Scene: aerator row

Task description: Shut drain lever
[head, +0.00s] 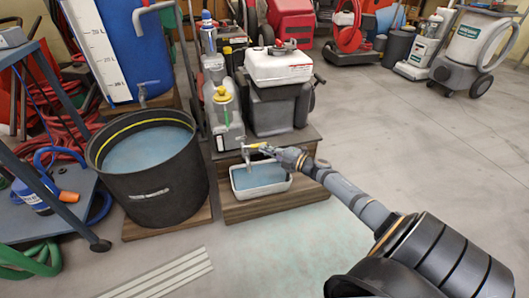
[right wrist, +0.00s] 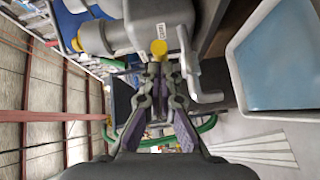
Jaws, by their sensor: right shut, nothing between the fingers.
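The drain lever (head: 253,145) is a small yellow handle on the tap above a white tray, in the head view. In the right wrist view its rounded yellow end (right wrist: 158,47) shows in front of a grey valve body (right wrist: 160,22), beside a bent grey spout (right wrist: 192,75). My right gripper (head: 272,150) reaches in from the right at the lever's height; in the wrist view its fingertips (right wrist: 157,75) are together and empty, just below the yellow end. Whether they touch it I cannot tell. My left gripper is not in view.
The white tray (head: 262,194) of blue liquid sits on a wooden step under the tap. A black tub (head: 155,195) of liquid stands left of it, below a blue tank (head: 140,45). A white-topped machine (head: 278,67) stands behind.

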